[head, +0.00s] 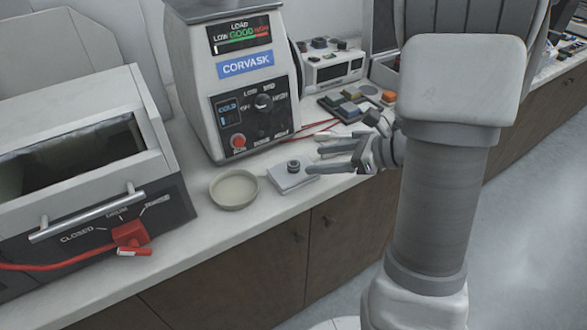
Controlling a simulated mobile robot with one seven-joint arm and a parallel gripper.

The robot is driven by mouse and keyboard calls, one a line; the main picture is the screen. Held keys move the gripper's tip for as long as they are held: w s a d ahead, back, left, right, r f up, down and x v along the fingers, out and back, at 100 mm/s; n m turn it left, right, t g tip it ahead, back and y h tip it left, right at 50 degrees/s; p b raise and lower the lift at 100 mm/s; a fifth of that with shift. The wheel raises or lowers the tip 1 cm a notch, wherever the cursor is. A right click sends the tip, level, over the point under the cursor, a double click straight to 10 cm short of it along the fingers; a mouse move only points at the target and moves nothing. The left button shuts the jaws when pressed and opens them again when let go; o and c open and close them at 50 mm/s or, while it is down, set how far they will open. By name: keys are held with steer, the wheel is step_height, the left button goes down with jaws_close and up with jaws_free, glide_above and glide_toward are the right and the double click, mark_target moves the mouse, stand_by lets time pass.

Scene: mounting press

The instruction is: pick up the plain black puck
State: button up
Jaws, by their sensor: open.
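A small black puck (293,165) sits on a flat light-grey block (290,178) on the counter, in front of the Corvask machine. From this view I cannot tell whether its top is plain. My gripper (314,158) is open, just to the right of the puck, with its fingers pointing left toward it. The near fingertip is close to the block's right edge. I see nothing between the fingers, and I cannot tell whether any finger touches the block.
A shallow round dish (233,188) stands left of the block. The Corvask machine (240,85) rises behind. A box with a red lever (130,237) is at left. The counter's front edge is close to the block.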

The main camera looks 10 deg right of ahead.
mark_target(294, 164)
steer(key=b+x, duration=0.1)
steer(key=x, duration=0.5)
steer(key=shift+w+a+f, duration=0.1)
steer(key=shift+a+f, duration=0.1)
steer(key=shift+f, duration=0.1)
jaws_close()
